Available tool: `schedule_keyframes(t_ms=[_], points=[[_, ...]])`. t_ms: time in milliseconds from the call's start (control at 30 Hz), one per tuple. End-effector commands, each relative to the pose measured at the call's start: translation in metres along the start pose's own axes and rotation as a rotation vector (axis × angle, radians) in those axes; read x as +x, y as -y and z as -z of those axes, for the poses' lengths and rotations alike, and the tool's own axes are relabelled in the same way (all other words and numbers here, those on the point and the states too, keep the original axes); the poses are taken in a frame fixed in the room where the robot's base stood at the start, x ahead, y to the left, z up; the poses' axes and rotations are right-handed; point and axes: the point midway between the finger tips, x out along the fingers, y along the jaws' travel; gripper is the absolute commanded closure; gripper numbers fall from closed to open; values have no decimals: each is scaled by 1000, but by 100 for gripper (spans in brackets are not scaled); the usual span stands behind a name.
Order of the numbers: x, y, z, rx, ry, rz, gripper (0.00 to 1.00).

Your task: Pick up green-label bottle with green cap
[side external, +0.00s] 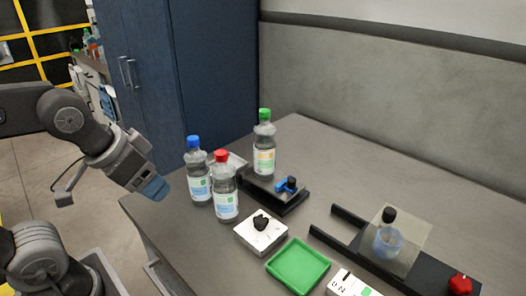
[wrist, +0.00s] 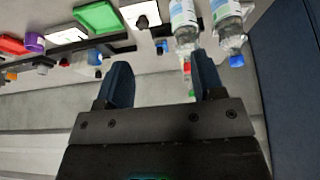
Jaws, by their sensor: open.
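The green-capped bottle (side external: 264,148) stands upright at the back of the bottle group in the side external view, beside or on the far end of a dark low block. Its label looks pale yellow-green. My gripper (side external: 156,188) is at the left, off the table's edge, apart from all the bottles. In the wrist view my gripper (wrist: 160,75) shows two dark blue fingers spread apart with nothing held. The green-capped bottle is mostly hidden there behind a nearer bottle and the right finger.
A blue-capped bottle (side external: 198,175) and a red-capped bottle (side external: 223,190) stand between my gripper and the green-capped one. A dark block (side external: 288,203), white box (side external: 260,236), green tray (side external: 298,266) and black rail fixture (side external: 345,245) lie rightward. The table's back right is clear.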

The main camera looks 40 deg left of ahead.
Motion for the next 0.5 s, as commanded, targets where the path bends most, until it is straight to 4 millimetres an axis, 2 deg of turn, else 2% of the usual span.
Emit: schedule_keyframes(t_ms=[67,167,267,500], points=[[-1,0,3,1,0,0,38],[-6,2,22,5,7,-1,38],[-13,4,59,19,20,-4,38],[-15,22,176,71,60,-27,38]])
